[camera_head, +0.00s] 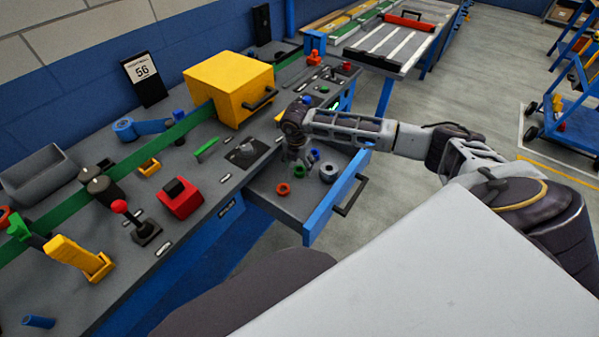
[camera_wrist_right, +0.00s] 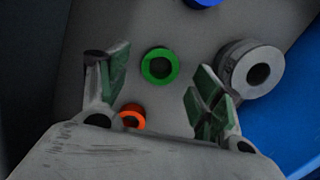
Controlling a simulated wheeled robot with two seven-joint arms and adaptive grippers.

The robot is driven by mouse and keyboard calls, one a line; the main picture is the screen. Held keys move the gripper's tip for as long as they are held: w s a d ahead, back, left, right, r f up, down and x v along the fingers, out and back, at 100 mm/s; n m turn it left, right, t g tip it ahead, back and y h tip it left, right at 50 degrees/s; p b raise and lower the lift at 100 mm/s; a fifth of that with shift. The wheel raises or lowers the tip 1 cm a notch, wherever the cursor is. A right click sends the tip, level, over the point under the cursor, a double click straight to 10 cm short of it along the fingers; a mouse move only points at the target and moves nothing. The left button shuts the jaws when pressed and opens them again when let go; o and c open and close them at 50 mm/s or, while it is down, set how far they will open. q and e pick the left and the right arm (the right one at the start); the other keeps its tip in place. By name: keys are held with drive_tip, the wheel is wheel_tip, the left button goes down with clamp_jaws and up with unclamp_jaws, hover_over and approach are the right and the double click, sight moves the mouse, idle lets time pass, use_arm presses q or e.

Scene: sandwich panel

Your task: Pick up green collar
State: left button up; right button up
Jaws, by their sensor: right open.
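The green collar (camera_wrist_right: 159,66) lies flat in the grey drawer, ring hole facing up, in the right wrist view. It also shows in the head view (camera_head: 298,172), small and partly behind my right gripper (camera_head: 297,160). In the right wrist view my right gripper (camera_wrist_right: 157,98) is open, its green-padded fingers on either side of the view. The collar appears between and a little beyond the fingertips, not held. My left gripper does not show.
An orange collar (camera_wrist_right: 132,115) and a grey collar (camera_wrist_right: 251,69) lie close by in the drawer, the grey one beside the right-hand finger. A blue piece (camera_wrist_right: 203,2) is farther off. The open drawer's blue front (camera_head: 333,199) bounds it. A yellow box (camera_head: 229,88) stands on the bench.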

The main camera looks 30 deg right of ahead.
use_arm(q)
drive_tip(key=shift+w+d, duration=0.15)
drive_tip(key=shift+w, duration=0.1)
use_arm(e)
drive_tip(key=shift+w+d+f, duration=0.1)
drive_tip(key=shift+d+f, duration=0.05)
drive_tip(key=shift+f, duration=1.3)
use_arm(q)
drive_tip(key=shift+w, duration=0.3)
use_arm(e)
drive_tip(key=c, duration=1.1)
drive_tip(key=shift+r, duration=0.1)
